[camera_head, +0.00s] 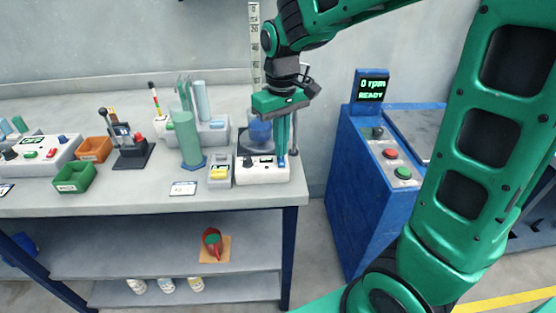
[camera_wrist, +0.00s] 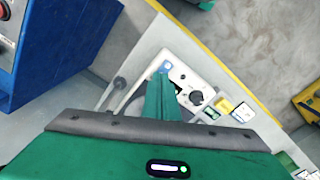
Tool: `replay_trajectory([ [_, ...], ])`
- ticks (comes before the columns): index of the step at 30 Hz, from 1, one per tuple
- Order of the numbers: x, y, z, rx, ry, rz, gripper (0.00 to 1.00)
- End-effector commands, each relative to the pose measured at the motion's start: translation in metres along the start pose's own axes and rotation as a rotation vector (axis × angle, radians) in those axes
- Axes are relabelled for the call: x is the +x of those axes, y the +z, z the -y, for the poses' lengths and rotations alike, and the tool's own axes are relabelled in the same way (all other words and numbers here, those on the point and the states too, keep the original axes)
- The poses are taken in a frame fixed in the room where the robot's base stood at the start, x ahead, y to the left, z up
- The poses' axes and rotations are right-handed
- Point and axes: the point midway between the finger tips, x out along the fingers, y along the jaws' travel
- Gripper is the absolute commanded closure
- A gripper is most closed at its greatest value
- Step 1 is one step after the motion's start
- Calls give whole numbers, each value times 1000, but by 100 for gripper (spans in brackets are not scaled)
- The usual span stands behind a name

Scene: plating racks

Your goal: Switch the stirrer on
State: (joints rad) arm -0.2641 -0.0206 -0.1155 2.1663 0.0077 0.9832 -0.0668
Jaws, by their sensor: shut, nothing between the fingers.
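The stirrer (camera_head: 262,173) is a white box at the right end of the bench, with a black knob, a small dark panel and a blue mark on its front. A blue vessel (camera_head: 260,131) stands behind the box, partly hidden by my gripper. My gripper (camera_head: 281,160) points down with its green fingers together and empty, the tips at the right part of the box's front. In the wrist view the stirrer (camera_wrist: 185,76) shows its black knob, and the fingertips are at or just above a blue square. I cannot tell whether they touch it.
A grey holder with a yellow item (camera_head: 219,175) stands just left of the stirrer. A green cylinder (camera_head: 187,138), green bin (camera_head: 75,177) and orange bin (camera_head: 95,149) are further left. A blue cabinet (camera_head: 357,190) with buttons and a "0 rpm READY" display (camera_head: 372,88) stands right, beyond a gap.

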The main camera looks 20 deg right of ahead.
Motion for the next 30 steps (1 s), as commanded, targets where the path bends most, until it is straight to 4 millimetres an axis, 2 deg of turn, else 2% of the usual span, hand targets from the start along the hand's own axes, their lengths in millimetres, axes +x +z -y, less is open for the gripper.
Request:
replay_trajectory([
  [30, 10, 0, 0, -1, 0, 1, 100],
])
